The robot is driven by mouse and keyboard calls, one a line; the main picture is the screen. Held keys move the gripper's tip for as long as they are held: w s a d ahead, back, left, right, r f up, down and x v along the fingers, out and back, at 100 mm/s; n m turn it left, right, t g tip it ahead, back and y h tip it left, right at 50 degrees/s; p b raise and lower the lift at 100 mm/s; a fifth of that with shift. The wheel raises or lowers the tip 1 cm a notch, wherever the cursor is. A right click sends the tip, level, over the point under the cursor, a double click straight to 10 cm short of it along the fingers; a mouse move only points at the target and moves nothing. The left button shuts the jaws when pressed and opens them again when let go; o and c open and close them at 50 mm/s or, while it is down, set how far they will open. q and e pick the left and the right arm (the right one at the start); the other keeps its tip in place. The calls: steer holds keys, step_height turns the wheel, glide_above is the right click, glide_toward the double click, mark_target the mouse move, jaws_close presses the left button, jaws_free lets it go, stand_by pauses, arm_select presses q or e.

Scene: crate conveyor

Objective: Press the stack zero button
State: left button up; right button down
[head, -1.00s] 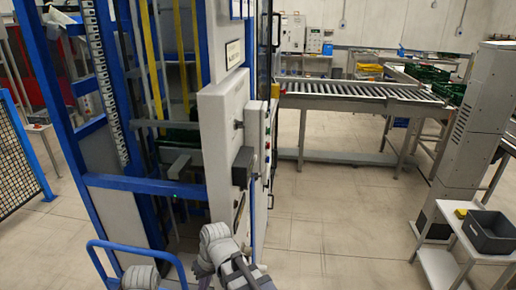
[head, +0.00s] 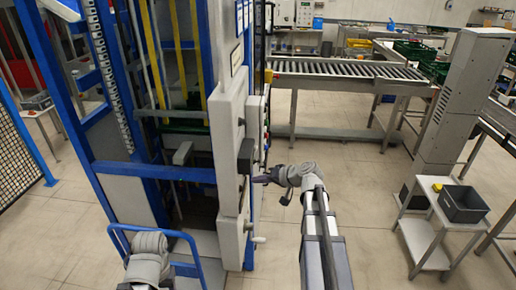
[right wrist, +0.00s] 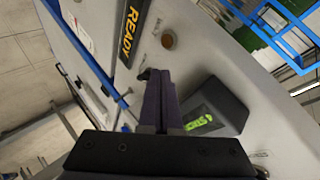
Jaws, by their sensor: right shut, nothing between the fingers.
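A grey control box (head: 228,150) stands on the side of the blue-framed machine. In the head view my right gripper (head: 262,179) points left at its button side, close to it. In the right wrist view its dark fingers (right wrist: 157,95) are shut together and empty, in front of the pale panel (right wrist: 215,70). A brown round button (right wrist: 168,40) sits beyond the fingertips, beside a black READY label (right wrist: 130,32). A black box with green lettering (right wrist: 212,108) lies right of the fingers. I cannot tell which button is stack zero, nor whether the fingertips touch anything. My left gripper does not show.
A blue rail (head: 150,228) stands at the machine's front. A roller conveyor (head: 345,70) runs behind. A grey cabinet (head: 465,100) and a small white table (head: 420,235) with a dark bin (head: 463,204) stand at right. The floor between is clear.

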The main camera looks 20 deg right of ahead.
mark_target(256, 149)
steer(key=d+r+m+t+h, duration=0.1)
steer(key=d+r+t, duration=0.1)
steer(key=d, duration=0.5)
steer(key=d+r+m+t+h, duration=0.1)
steer(key=d+r+m+t, duration=0.1)
steer(key=d+r, duration=0.3)
steer(key=shift+w+d+m+t, duration=0.3)
steer(key=shift+w+d+t, duration=0.15)
steer(key=shift+d, duration=0.65)
steer(key=shift+a, duration=0.1)
steer(key=w+a, duration=0.4)
steer(key=a, duration=0.3)
steer(key=shift+w+a, duration=0.2)
steer(key=shift+w, duration=0.05)
steer(key=shift+w+a, duration=0.1)
steer(key=shift+a, duration=0.05)
stand_by(0.6)
steer(key=shift+w+a, duration=0.15)
steer(key=shift+a, duration=0.05)
steer(key=shift+w+a, duration=0.2)
steer(key=shift+a, duration=0.2)
stand_by(0.8)
steer(key=shift+d, duration=0.1)
steer(key=shift+s+d, duration=0.45)
steer(key=shift+d, duration=0.2)
